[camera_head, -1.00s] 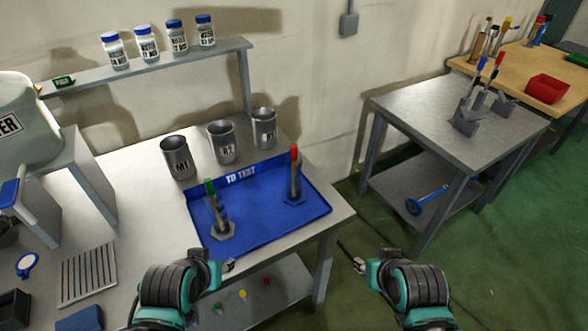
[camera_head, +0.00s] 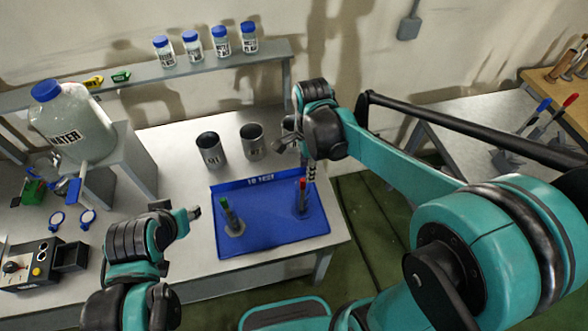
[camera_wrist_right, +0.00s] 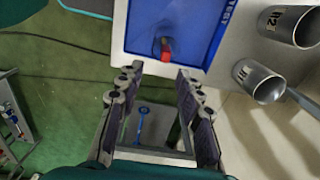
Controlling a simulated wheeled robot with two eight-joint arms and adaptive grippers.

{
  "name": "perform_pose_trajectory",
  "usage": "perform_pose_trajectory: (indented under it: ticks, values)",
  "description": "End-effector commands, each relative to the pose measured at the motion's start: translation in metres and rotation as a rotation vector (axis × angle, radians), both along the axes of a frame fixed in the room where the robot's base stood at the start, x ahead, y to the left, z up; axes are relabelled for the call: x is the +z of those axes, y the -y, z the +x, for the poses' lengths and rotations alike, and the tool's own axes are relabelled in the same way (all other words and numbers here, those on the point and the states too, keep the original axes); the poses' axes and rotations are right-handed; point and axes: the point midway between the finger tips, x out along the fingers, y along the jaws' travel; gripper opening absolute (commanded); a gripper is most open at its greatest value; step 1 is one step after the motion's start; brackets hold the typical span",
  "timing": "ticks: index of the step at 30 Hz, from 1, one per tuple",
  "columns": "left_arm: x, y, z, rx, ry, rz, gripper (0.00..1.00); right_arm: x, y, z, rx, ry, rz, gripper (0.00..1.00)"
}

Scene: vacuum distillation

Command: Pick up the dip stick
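Two upright capped sticks stand in small holders on the blue "TO TEST" tray (camera_head: 262,244). The green-capped stick (camera_head: 226,212) is at the left and the red-capped stick (camera_head: 302,192) at the right; I cannot tell which is the dip stick. My right gripper (camera_head: 309,172) is above and just behind the red-capped stick. In the right wrist view its fingers (camera_wrist_right: 158,82) are spread and empty, with the red cap (camera_wrist_right: 166,48) beyond the tips, apart from them. My left gripper (camera_head: 180,211) is left of the tray; its opening is unclear.
Metal beakers (camera_head: 211,150) stand behind the tray, one partly hidden by my right gripper. A shelf (camera_head: 190,82) with blue-capped bottles is at the back. A water jug (camera_head: 70,125) stands left. Another table (camera_head: 470,112) is right, beyond my arm.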

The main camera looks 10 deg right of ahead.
Motion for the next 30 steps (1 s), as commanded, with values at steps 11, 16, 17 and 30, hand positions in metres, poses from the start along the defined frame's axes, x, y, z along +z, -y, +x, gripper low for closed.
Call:
perform_pose_trajectory:
  ticks: [11, 16, 17, 30]
  values:
    - [-0.009, 0.0, 0.0, 0.0, 0.0, 0.0, 0.4, -0.041, -0.003, 0.005, -0.02, -0.007, 0.0, 0.36]
    - [-0.015, 0.0, 0.0, 0.0, 0.0, 0.0, 0.4, -0.068, -0.005, 0.009, -0.019, -0.007, 0.0, 0.36]
    - [-0.016, 0.0, 0.0, 0.0, 0.0, 0.0, 0.4, -0.071, -0.005, 0.009, -0.019, -0.007, 0.0, 0.36]
    - [-0.016, 0.0, 0.0, 0.0, 0.0, 0.0, 0.4, -0.078, -0.005, 0.009, -0.019, -0.006, -0.001, 0.07]
